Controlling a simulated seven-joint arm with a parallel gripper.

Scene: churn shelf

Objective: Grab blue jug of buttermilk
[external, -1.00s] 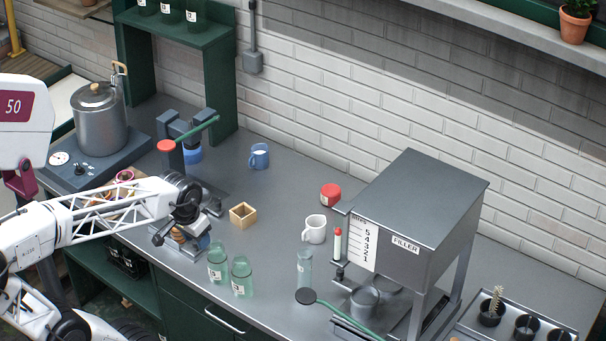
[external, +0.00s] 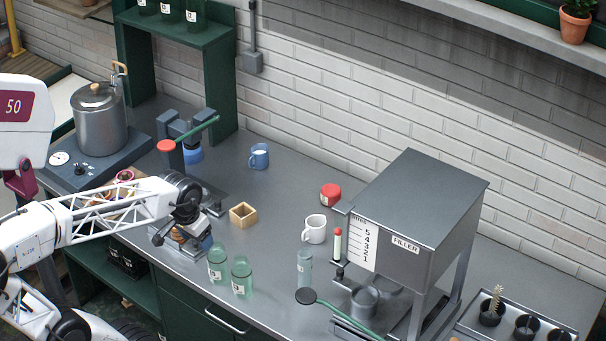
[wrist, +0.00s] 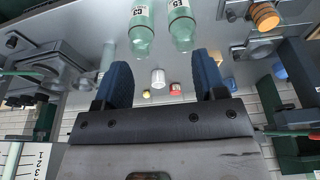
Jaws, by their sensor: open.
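The small blue jug (external: 259,156) stands upright on the grey counter near the back wall, with white showing inside its top. My gripper (external: 186,238) is at the counter's front left in the external view, well apart from the jug and nearer the camera. In the wrist view my gripper (wrist: 164,76) has its two dark blue fingers spread, with nothing held between them. A small blue shape (wrist: 280,71) shows at the right of the wrist view; I cannot tell whether it is the jug.
Two green bottles (external: 217,264) (external: 241,277) stand near the front edge. A wooden box (external: 243,215), white mug (external: 315,229) and red-lidded container (external: 330,194) are mid-counter. A lever press (external: 190,155) stands left of the jug; the filler (external: 415,215) is at right.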

